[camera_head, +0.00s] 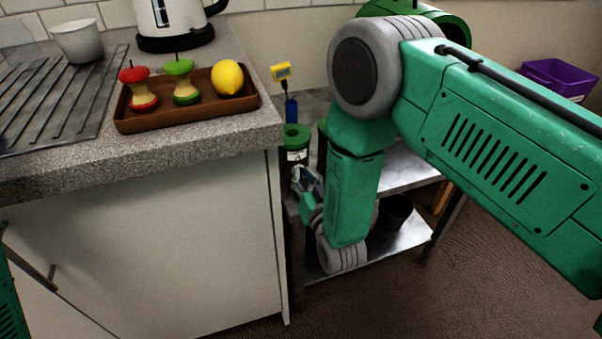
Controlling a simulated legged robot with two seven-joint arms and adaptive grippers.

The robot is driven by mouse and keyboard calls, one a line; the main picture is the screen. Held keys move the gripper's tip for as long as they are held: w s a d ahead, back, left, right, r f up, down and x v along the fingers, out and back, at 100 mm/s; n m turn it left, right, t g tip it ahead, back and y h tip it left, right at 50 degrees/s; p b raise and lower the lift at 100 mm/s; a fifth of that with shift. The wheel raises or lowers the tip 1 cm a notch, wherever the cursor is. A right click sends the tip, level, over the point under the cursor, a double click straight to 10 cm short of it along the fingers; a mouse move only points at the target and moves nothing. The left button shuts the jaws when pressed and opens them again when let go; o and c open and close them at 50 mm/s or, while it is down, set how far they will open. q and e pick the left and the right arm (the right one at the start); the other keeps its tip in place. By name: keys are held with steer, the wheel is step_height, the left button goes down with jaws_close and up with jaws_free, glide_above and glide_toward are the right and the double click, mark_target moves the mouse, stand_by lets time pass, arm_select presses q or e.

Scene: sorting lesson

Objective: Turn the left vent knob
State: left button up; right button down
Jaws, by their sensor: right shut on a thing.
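My right arm comes in from the right and bends down beside the counter. My right gripper (306,182) is small in view, low beside a dark green cylinder with a white label (296,148). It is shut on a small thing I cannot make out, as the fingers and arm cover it. I cannot identify a vent knob in this view, so I cannot tell whether the held thing is one. My left gripper is not in view; only a bit of green shows at the lower left edge.
The grey counter (215,130) ends left of my right arm. It bears a brown tray (130,122) with two apple cores and a lemon (227,77), plus a kettle (172,18) and a cup (78,42). A metal shelf (405,168) stands behind my arm. A purple bin (556,78) is far right.

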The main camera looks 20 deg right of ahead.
steer(key=m, duration=0.2)
steer(key=m+p, duration=0.1)
steer(key=shift+w+d+r+m, duration=0.1)
steer(key=shift+d+m, duration=0.25)
steer(key=shift+m, duration=0.05)
steer(key=m, duration=0.2)
steer(key=shift+m+p, duration=0.3)
steer(key=shift+p, duration=0.05)
steer(key=m, duration=0.2)
steer(key=shift+d+f+m, duration=0.1)
steer(key=shift+f+m, duration=0.1)
steer(key=shift+m, duration=0.2)
steer(key=m, duration=0.2)
steer(key=shift+d+f+m, duration=0.1)
steer(key=shift+f+m, duration=0.1)
steer(key=shift+m, duration=0.1)
steer(key=shift+f+m, duration=0.2)
steer(key=shift+m, duration=1.6)
steer(key=shift+b, duration=0.3)
steer(key=c, duration=1.7)
jaws_free()
steer(key=shift+f, duration=0.1)
